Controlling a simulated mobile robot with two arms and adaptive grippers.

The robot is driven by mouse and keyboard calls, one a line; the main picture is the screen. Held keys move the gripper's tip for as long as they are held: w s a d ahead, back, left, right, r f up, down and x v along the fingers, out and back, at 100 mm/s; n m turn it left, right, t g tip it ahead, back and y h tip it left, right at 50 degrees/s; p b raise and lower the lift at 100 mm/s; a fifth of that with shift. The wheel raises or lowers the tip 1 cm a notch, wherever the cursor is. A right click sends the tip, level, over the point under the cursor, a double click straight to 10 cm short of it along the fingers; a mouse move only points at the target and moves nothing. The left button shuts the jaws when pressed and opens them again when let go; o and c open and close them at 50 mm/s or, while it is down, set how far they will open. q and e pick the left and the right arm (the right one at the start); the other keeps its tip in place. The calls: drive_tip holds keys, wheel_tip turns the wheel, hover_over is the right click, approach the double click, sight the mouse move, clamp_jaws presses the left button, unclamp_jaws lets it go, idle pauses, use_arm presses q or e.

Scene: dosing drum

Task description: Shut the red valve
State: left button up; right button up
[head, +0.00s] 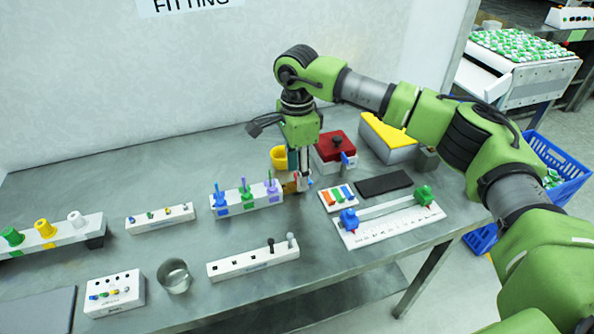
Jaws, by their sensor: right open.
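My right gripper (303,184) points down at the right end of a white block (248,201) and is open. Small brass-coloured and red parts (291,187) show right beside its fingertips. They may be the red valve, but the fingers cover much of them and I cannot tell the handle's position or whether the fingers touch it. The block also bears a blue fitting (221,201), a green fitting (246,191) and a purple fitting (271,191), each with an upright stem. My left gripper is not in view.
Behind the gripper are a yellow cup (279,157) and a red-topped box (333,147). To the right lie a dark pad (384,184) and a white ruled plate (393,225). A metal cup (174,276) and a white peg block (253,261) stand in front. Bare metal tabletop lies between them.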

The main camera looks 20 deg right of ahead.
wheel_tip(320, 180, up, 12)
drive_tip(key=shift+f, duration=0.15)
